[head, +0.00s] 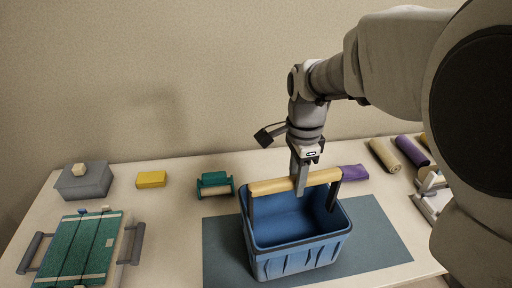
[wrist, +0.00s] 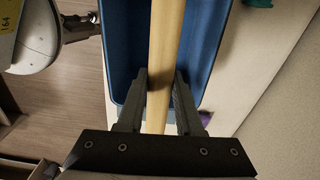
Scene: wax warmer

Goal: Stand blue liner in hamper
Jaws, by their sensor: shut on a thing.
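The blue liner (head: 294,238) looks like an open, upright blue tub with dark side arms and a wooden bar handle (head: 270,186). It is over the grey-blue mat (head: 375,238); I cannot tell whether it touches the mat. My gripper (head: 299,188) points down and is shut on the wooden bar. In the wrist view, the fingers of my gripper (wrist: 160,85) sit on either side of the bar (wrist: 166,40), with the blue tub (wrist: 203,40) below. No hamper is clearly identifiable; a box with a green striped top and grey side handles (head: 75,248) stands at the front left.
A grey lidded box (head: 84,182), a yellow block (head: 151,179) and a teal holder with a roll (head: 215,184) stand behind at the left. A purple item (head: 354,172) and rolls (head: 384,155) lie at the right. Free table (head: 170,230) shows left of the mat.

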